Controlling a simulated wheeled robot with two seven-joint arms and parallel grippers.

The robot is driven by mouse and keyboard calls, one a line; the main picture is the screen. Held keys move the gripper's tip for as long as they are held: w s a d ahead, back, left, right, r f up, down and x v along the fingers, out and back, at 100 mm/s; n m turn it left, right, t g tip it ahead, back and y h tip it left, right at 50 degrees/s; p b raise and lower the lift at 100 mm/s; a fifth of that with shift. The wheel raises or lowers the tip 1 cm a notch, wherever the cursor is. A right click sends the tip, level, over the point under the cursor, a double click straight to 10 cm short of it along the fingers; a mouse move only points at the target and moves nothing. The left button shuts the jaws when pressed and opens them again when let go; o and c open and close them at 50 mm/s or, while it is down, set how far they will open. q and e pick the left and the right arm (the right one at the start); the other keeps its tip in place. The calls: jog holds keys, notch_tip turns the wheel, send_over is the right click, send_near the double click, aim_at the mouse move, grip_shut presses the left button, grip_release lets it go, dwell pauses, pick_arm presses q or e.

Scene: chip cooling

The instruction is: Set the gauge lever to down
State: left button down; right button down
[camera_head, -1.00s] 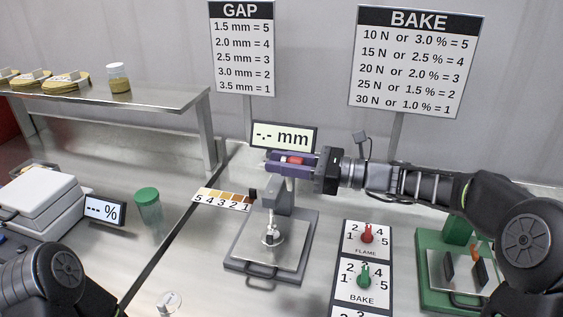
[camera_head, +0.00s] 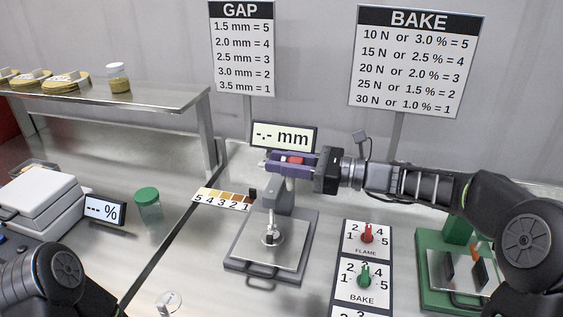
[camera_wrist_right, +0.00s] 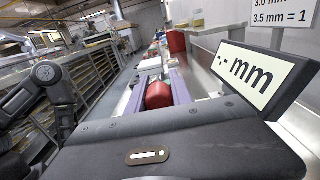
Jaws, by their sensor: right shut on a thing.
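The gauge stands mid-table with a grey base plate (camera_head: 291,256), a post and a small round foot (camera_head: 271,229) low over the plate. Its display (camera_head: 284,137) reads "-.- mm"; the display also shows in the right wrist view (camera_wrist_right: 258,75). The red lever end (camera_head: 294,160) is at the top of the gauge, and in the right wrist view the red piece (camera_wrist_right: 159,94) sits between the purple fingers. My right gripper (camera_head: 288,161) is shut on it, coming from the right. The lever's shaft is mostly hidden. My left gripper is out of view.
A colour scale (camera_head: 223,199) lies left of the gauge. A panel with FLAME and BAKE knobs (camera_head: 366,234) is at its right, then a green device (camera_head: 432,265).

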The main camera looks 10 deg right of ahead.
jog(key=s+a+f+n+b, duration=0.1)
jog(key=s+f+n+b, duration=0.2)
jog(key=b, duration=0.9)
jog(key=s+a+f+n+b, duration=0.1)
jog(key=s+f+n+b, duration=0.2)
jog(key=f+n+b, duration=0.5)
jog(key=shift+a+n+b, duration=0.3)
jog(key=shift+b, duration=2.15)
jog(key=shift+f, duration=0.15)
jog(key=c, duration=1.2)
grip_release()
jog(key=shift+o, duration=0.3)
jog(key=shift+d, duration=0.15)
